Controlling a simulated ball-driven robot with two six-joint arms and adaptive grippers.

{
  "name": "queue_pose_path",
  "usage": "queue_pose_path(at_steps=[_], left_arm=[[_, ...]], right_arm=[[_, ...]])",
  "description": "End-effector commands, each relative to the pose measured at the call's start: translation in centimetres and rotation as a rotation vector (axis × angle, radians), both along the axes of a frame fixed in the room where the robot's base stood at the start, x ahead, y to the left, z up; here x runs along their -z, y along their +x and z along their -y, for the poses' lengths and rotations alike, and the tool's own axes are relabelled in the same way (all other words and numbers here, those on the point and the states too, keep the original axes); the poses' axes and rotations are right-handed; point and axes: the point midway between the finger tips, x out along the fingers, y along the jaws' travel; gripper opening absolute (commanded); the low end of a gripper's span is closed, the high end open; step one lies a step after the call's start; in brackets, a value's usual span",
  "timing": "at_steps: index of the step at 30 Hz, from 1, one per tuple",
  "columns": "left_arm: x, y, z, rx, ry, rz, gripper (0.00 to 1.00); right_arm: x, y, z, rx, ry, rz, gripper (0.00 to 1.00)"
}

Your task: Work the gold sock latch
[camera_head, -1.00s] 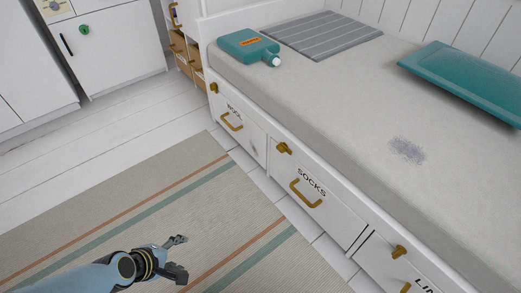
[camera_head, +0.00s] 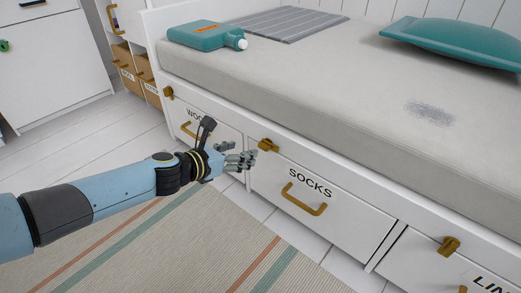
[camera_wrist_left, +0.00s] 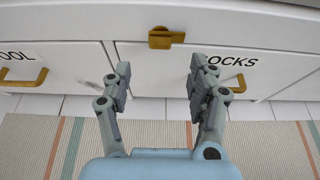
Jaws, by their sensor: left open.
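The gold sock latch (camera_head: 268,145) sits on the white frame at the top left corner of the drawer marked SOCKS (camera_head: 335,210). In the left wrist view the latch (camera_wrist_left: 165,38) lies ahead, between and beyond my fingertips. My left gripper (camera_head: 240,158) is open and empty, just left of the latch in the head view and apart from it in the wrist view. Its two fingers (camera_wrist_left: 158,85) stand well spread. The sock drawer looks shut, with a gold handle (camera_head: 303,200) on its front. My right gripper is not in view.
The WOOL drawer (camera_head: 190,113) with its own latch (camera_head: 168,92) is at left. Another gold latch (camera_head: 448,245) is at lower right. The bed edge (camera_head: 300,130) overhangs the drawers. A striped rug (camera_head: 190,245) covers the clear floor in front.

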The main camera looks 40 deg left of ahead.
Motion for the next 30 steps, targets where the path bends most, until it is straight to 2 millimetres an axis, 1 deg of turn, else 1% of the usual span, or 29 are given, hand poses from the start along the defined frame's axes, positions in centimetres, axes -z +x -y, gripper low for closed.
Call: queue_pose_path(at_steps=[1, 6, 9, 12, 16, 24, 25, 26, 30], left_arm=[[0.1, 1.2, 0.1, -0.002, -0.002, 0.004, 0.59], [1.8, 4.3, 0.4, 0.000, -0.001, 0.001, 0.59], [2.5, 5.8, 0.5, 0.000, -0.001, -0.001, 0.59], [3.1, 6.9, 0.6, 0.000, 0.000, -0.002, 0.59], [3.3, 7.7, 0.7, 0.002, 0.002, -0.002, 0.59], [3.3, 7.9, 0.7, 0.002, 0.002, -0.001, 0.59], [3.3, 7.9, 0.7, 0.002, 0.002, -0.001, 0.58], [3.3, 7.9, 0.7, 0.001, 0.001, -0.001, 0.54], [3.3, 7.9, 0.7, 0.001, 0.001, -0.001, 0.36]], right_arm=[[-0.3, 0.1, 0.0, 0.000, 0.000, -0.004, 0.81], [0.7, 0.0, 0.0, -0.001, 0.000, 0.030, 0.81], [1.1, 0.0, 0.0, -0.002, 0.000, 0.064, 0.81], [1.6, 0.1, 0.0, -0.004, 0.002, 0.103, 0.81], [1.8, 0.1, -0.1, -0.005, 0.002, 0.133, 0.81], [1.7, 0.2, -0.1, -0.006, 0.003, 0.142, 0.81], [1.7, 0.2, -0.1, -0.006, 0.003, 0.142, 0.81], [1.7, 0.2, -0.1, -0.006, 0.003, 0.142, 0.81], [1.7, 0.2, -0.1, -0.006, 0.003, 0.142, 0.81]])
